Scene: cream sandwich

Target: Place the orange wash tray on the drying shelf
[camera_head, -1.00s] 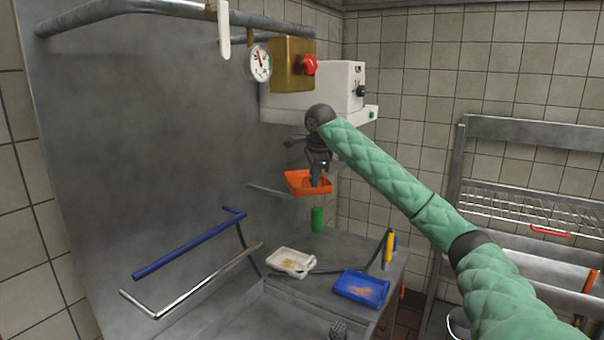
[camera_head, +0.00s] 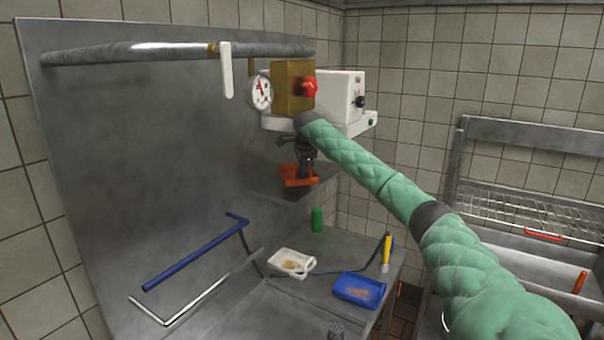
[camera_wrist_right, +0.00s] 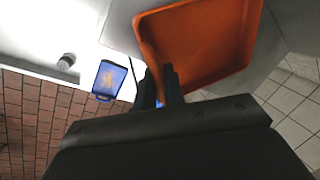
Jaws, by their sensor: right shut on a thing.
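My right gripper (camera_head: 304,171) is shut on the orange wash tray (camera_head: 291,181) and holds it up in front of the steel back wall, close to a small grey wall shelf (camera_head: 322,176). I cannot tell whether the tray touches that shelf. In the right wrist view the fingers (camera_wrist_right: 160,88) grip the edge of the orange tray (camera_wrist_right: 205,45), whose inside looks empty. I cannot tell from the pictures whether the small wall shelf or the wire rack at the right is the drying shelf. My left gripper is out of view.
A white machine (camera_head: 341,97), a brass box (camera_head: 292,88) and a gauge (camera_head: 261,92) are above the tray. A white tray (camera_head: 292,262), a blue tray (camera_head: 360,288) and a green cylinder (camera_head: 317,219) are on the counter below. A wire rack (camera_head: 500,207) stands right.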

